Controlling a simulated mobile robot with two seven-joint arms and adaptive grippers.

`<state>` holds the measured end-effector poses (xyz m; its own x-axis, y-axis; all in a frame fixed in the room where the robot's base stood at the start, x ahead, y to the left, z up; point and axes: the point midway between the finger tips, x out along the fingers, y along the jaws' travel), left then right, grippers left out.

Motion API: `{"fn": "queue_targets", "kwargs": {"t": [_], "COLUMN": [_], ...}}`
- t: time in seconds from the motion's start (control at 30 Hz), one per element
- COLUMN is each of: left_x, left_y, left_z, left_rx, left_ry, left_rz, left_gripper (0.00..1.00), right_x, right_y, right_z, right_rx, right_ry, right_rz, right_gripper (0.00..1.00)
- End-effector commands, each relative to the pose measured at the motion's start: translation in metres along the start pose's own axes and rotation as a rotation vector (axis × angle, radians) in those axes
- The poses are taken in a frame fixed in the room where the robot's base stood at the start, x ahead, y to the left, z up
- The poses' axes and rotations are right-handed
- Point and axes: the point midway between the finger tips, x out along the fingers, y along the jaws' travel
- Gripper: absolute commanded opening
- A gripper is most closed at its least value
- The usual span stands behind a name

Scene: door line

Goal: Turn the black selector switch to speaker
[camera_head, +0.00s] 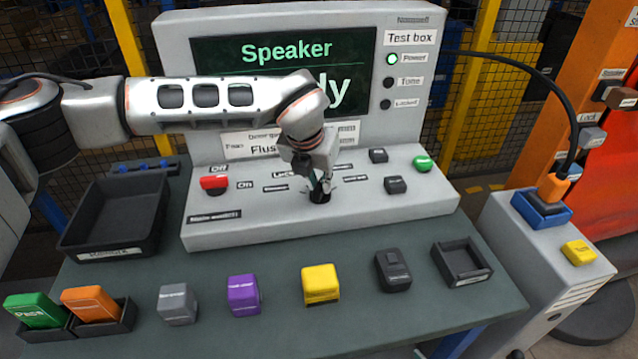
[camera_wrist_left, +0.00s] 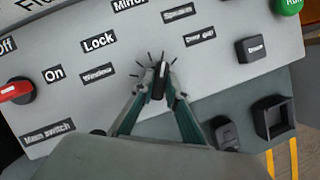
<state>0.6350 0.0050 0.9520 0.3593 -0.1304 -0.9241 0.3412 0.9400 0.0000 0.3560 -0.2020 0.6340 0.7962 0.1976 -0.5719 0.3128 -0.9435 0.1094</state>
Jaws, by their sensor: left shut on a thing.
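The black selector switch (camera_head: 320,197) sits on the sloped panel of the grey test box, with tick marks and small labels around it. In the left wrist view the switch (camera_wrist_left: 158,85) stands between my two green-grey fingers, its white mark pointing up the picture. I cannot tell exactly which label the mark points at. My left gripper (camera_head: 319,188) is shut on the switch from above; its fingertips also show in the left wrist view (camera_wrist_left: 160,88). The screen (camera_head: 285,60) reads "Speaker", with a second line partly hidden by my left arm. My right gripper is not in view.
A red main switch (camera_head: 213,184) is left on the panel; black buttons (camera_head: 396,185) and a green button (camera_head: 423,164) are right. A black tray (camera_head: 150,215) stands at left. Several coloured blocks, such as a purple one (camera_head: 244,294), line the table front.

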Motion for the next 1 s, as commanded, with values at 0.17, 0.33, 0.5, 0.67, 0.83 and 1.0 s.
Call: {"fn": "queue_targets", "kwargs": {"t": [0.17,0.33,0.5,0.67,0.83,1.0], "left_x": [-0.0009,-0.0013,-0.0015,-0.0011,-0.0007,-0.0070], "left_y": [-0.0003,-0.0003,-0.0002,-0.0001,0.0000,0.0000], "left_z": [0.0010,0.0012,0.0013,0.0011,0.0006,0.0010], "left_rx": [-0.019,-0.021,-0.020,-0.020,-0.020,-0.019], "left_ry": [-0.002,-0.002,-0.002,-0.002,-0.001,-0.002], "left_rz": [0.008,0.008,0.008,0.008,0.008,0.008], "left_gripper": [0.00,0.00,0.16,0.31,0.31,0.31], "right_x": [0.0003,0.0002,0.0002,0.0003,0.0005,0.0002], "right_y": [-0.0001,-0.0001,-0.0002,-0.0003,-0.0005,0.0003], "right_z": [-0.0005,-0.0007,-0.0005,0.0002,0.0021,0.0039], "right_rx": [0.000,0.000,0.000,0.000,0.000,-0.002], "right_ry": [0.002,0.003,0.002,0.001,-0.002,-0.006], "right_rz": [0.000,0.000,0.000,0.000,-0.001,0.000], "right_gripper": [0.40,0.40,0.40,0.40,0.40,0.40]}}
